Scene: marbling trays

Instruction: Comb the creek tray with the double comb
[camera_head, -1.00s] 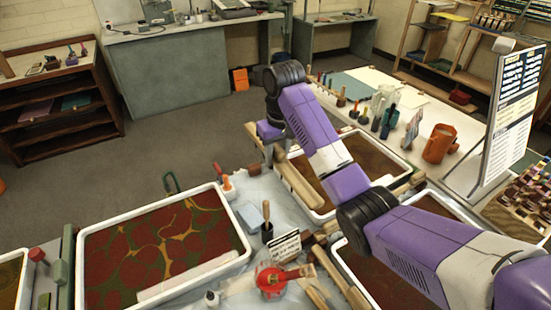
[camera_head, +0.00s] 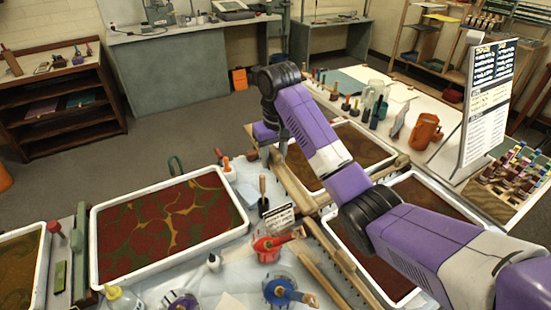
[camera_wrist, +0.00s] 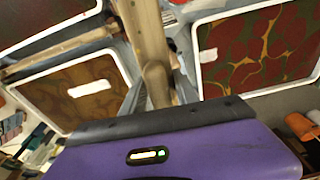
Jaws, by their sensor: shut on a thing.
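My gripper (camera_head: 282,153) is high over the gap between trays, with its jaws shut on a long wooden piece that looks like the comb. In the wrist view the wooden piece (camera_wrist: 155,78) runs away from the jaws; its teeth are not visible. A red-and-green tray with yellow veins (camera_head: 96,262) is on the left, apart from my gripper; it also shows at right in the wrist view (camera_wrist: 197,60). A brown tray (camera_head: 395,150) lies behind my arm, and a dark red-brown tray (camera_head: 440,178) is partly covered by it. I cannot tell which is the creek tray.
A tall signboard (camera_head: 487,100) stands at right, beside an orange jug (camera_head: 425,132). Red (camera_head: 268,250) and blue (camera_head: 280,292) topped pots stand on the near table. Wooden bars (camera_head: 330,262) lie near the right trays. A small card (camera_head: 278,217) stands mid-table.

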